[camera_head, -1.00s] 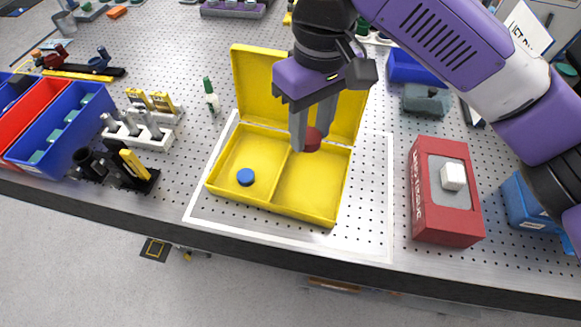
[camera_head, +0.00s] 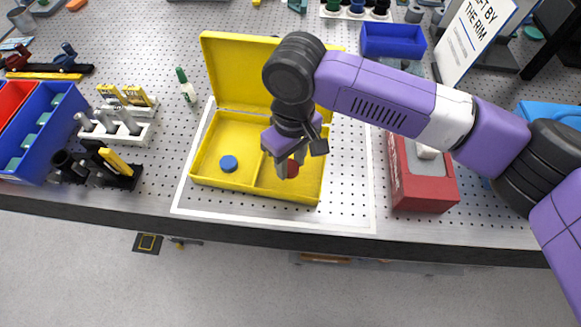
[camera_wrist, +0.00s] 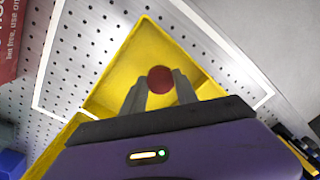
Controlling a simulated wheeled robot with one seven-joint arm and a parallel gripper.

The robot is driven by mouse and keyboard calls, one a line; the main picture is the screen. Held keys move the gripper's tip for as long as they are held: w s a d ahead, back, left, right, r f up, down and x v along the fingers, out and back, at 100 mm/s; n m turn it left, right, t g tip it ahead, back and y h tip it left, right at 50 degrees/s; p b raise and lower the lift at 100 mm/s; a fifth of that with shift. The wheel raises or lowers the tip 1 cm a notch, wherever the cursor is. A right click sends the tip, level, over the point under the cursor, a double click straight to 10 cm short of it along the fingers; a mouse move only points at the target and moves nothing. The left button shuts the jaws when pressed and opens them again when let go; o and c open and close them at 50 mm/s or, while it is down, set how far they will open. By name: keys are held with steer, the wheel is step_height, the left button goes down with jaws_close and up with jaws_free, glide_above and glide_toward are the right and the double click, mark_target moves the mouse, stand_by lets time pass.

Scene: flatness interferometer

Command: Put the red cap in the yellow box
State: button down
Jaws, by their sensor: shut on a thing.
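The yellow box (camera_head: 203,172) stands open on the pegboard table, its lid tilted up at the back and a divider splitting it into two compartments. A blue cap (camera_head: 229,163) lies in the left compartment. My gripper (camera_head: 286,171) is over the right compartment, fingers pointing down. It is shut on the red cap (camera_head: 293,169), which also shows between the fingertips in the wrist view (camera_wrist: 161,79). The fingers partly hide the cap in the head view. I cannot tell whether the cap touches the box floor.
A red instrument box (camera_head: 425,188) with a white block on top stands to the right. White racks (camera_head: 118,127), a blue bin (camera_head: 45,130) and a small green-capped bottle (camera_head: 186,88) are to the left. The table's front edge (camera_head: 250,228) is close to the box.

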mark_target(291, 166)
steer(key=shift+f, duration=1.75)
steer(key=c, duration=0.9)
jaws_free()
steer(key=shift+f, duration=0.1)
steer(key=shift+c, duration=0.2)
step_height(291, 166, up, 12)
steer(key=b, duration=0.1)
steer(key=shift+w+d+b, duration=0.15)
steer(key=shift+b, duration=0.15)
